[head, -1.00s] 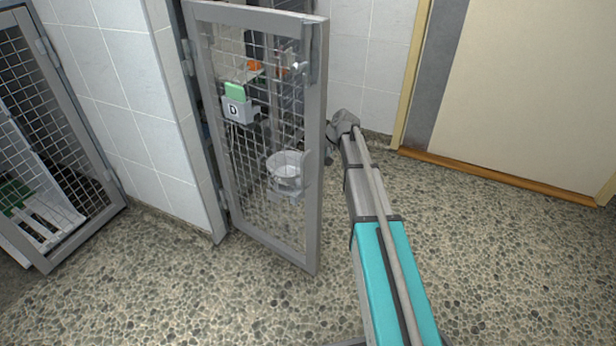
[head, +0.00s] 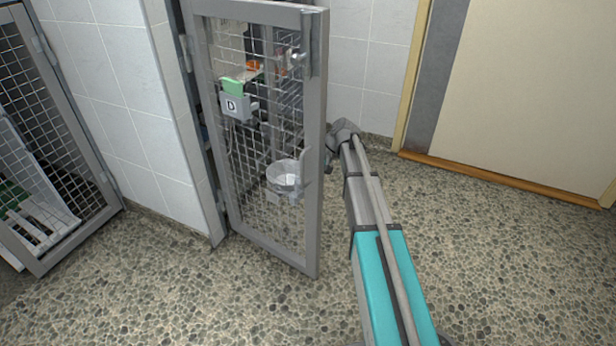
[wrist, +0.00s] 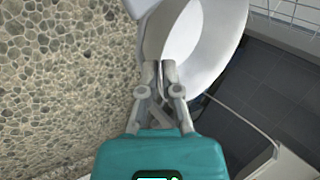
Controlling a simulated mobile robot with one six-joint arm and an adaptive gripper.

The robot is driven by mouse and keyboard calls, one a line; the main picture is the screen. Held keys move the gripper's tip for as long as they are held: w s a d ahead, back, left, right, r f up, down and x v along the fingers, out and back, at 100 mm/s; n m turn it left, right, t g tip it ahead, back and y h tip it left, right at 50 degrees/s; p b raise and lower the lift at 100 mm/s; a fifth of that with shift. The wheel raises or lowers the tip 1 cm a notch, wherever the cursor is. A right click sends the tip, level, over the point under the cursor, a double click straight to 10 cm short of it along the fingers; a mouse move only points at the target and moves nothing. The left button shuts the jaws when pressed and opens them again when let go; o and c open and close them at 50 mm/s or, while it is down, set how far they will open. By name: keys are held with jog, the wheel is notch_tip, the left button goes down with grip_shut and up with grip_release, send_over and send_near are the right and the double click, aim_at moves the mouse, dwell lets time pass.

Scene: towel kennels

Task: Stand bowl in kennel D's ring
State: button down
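Kennel D's mesh door (head: 317,215) stands swung open in the head view, with a grey holder marked D (head: 236,106) on it. Through the mesh, the pale bowl (head: 284,177) shows upright at the door's lower half. The ring is mostly hidden there by mesh and bowl, so I cannot tell whether the bowl is seated in it. In the wrist view, the white bowl (wrist: 222,45) fills the top middle. My gripper (wrist: 160,68) has its fingers close together on the bowl's near edge.
A green card (head: 232,86) sits in the D holder. Another mesh kennel door (head: 85,215) is at the left, beyond a tiled wall (head: 135,120). A cream door (head: 530,90) stands at the right. The speckled floor (head: 500,265) is clear in front.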

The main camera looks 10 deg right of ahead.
jog(key=shift+f, duration=0.15)
jog(key=c, duration=0.8)
grip_release()
jog(key=shift+d+r, duration=0.15)
jog(key=shift+r, duration=0.05)
jog(key=p+v, duration=0.9)
jog(key=v, duration=0.2)
jog(key=shift+d+r+p, duration=0.25)
jog(key=shift+p, duration=0.05)
